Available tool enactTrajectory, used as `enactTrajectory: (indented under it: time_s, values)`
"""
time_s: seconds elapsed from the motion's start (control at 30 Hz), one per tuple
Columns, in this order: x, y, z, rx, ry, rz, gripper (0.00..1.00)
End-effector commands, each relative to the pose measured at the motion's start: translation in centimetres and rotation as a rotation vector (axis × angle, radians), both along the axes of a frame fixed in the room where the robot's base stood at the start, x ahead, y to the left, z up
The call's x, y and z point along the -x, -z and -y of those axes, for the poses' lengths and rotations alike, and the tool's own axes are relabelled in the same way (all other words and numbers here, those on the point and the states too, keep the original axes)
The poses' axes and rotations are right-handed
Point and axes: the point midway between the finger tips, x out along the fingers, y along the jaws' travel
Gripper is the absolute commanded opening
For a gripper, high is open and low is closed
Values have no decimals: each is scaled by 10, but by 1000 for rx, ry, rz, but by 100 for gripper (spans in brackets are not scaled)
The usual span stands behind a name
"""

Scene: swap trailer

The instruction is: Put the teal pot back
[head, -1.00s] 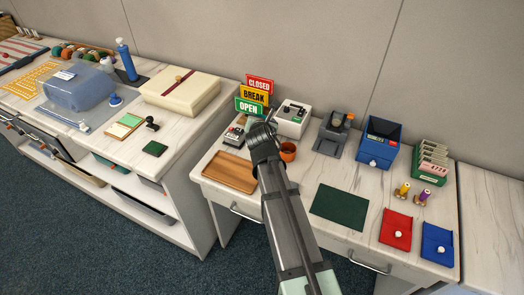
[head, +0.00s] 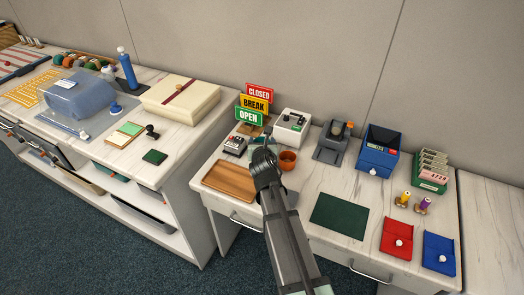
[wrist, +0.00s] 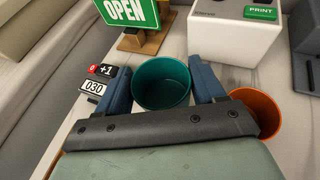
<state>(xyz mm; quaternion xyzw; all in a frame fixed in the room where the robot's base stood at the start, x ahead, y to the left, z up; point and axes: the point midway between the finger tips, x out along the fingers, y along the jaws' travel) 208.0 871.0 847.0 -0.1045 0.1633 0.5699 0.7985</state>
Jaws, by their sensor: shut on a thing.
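The teal pot (wrist: 162,84) is a round, open-topped cup held between the two blue fingers of my gripper (wrist: 160,70) in the wrist view. Its inside is seen from above and looks empty. My gripper is shut on it. I cannot tell the teal pot's height above the desk.
A counter device (head: 235,146), the OPEN/BREAK/CLOSED signs (head: 254,104) and a white printer box (head: 292,125) stand behind my gripper. A dark green mat (head: 339,215) lies front right. A grey machine (head: 332,142) and blue box (head: 378,150) stand farther right.

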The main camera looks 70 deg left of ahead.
Motion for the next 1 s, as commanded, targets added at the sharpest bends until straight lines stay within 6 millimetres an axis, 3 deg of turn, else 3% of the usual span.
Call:
enactTrajectory:
  time_s: [0.37,0.77,0.8,1.0]
  values:
    - [0,35,0,1,0,0,39]
    - [0,39,0,0,0,-1,39]
    - [0,40,0,0,0,-1,70]
    - [0,39,0,0,0,-1,90]
